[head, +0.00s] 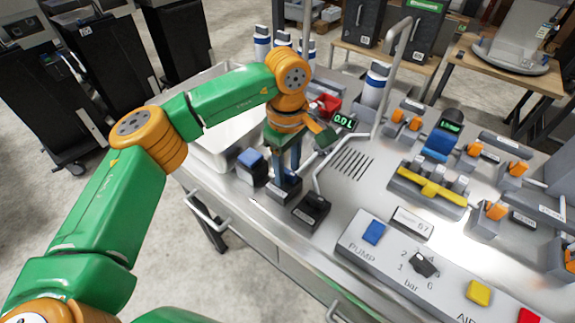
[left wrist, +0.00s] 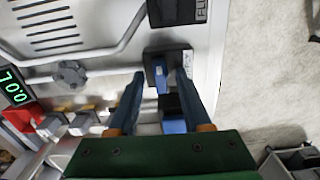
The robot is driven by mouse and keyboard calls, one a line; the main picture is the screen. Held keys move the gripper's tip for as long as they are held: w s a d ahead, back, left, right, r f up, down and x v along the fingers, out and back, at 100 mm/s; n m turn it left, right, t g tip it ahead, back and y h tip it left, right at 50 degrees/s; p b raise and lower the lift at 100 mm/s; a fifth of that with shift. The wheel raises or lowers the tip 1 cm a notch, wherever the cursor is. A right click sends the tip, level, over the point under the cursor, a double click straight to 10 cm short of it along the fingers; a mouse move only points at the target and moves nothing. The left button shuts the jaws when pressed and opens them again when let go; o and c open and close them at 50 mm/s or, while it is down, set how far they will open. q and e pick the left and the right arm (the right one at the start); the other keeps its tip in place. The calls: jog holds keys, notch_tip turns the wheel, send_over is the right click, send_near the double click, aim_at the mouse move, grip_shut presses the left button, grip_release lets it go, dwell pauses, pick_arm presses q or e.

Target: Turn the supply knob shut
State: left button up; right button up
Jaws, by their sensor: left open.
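My left gripper (head: 285,178) is open and points down over the left front of the metal bench. In the left wrist view its two blue-grey fingers (left wrist: 161,76) appear on either side of a black block with a blue part (left wrist: 162,78). I cannot tell whether they touch it. A grey lobed knob (left wrist: 70,75) on a pipe lies to the left of the fingers, apart from them. I read no label naming it as the supply knob. In the head view the arm and gripper partly cover that area. My right gripper is not in view.
A green digital display (head: 343,120) and a red part (head: 326,103) stand behind the gripper. A black labelled box (head: 311,210) is close in front. A bent pipe (head: 318,175) runs beside the drain slots. The pump panel with a black dial (head: 424,264) is at right front.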

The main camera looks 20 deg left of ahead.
aim_at(287, 171)
pick_arm(q)
notch_tip(287, 171, up, 7)
jog(key=shift+r+b, duration=0.1)
jog(key=shift+b, duration=0.3)
